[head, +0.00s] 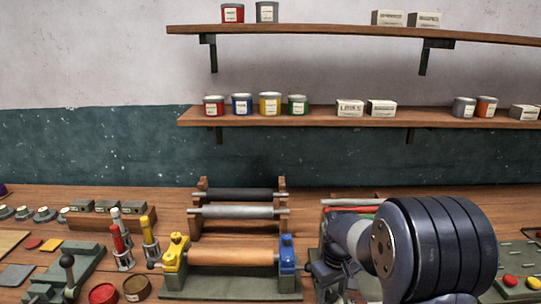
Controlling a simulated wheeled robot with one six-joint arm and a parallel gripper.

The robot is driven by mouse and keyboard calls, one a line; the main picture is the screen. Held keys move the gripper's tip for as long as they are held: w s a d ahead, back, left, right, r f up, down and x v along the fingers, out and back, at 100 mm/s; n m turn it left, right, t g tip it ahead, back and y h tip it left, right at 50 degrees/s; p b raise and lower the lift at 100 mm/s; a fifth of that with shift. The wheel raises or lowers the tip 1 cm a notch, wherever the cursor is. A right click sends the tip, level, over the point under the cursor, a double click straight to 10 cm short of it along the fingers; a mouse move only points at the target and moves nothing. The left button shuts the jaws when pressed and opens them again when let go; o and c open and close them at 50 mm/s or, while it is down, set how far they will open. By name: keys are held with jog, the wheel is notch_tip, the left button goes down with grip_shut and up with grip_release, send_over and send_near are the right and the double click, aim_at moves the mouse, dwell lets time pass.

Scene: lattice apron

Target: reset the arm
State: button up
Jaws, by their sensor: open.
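My arm enters the head view at the lower right, with a large dark ribbed joint close to the camera and a lighter grey link beyond it. My gripper (333,282) shows only in part at the bottom, left of that joint, as dark pieces over the bench. It is open, and I see nothing held in it. Its fingertips are hard to make out, and the arm hides part of the bench behind it.
A roller stand with a wooden roller (232,257) stands left of my gripper, with a rack of rollers (238,212) behind it. Red and yellow handled tools (120,243) stand farther left. A control panel (520,283) is at the far right. Shelves (330,119) hold cans and boxes.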

jog(key=m, duration=1.1)
jog(key=shift+w+d+f+m, duration=0.1)
jog(key=shift+w+f+m, duration=0.05)
jog(key=shift+f+m, duration=0.15)
jog(key=m, duration=0.3)
jog(key=shift+d, duration=0.15)
jog(key=shift+s+a+r+m, duration=0.3)
jog(key=shift+s+a+m, duration=0.2)
jog(key=shift+a+m, duration=0.25)
jog(key=shift+w+d+f+m, duration=0.1)
jog(key=shift+w+d+m, duration=0.2)
jog(key=shift+m, duration=0.45)
jog(key=m, duration=0.3)
jog(key=shift+d, duration=0.15)
jog(key=shift+m, duration=0.4)
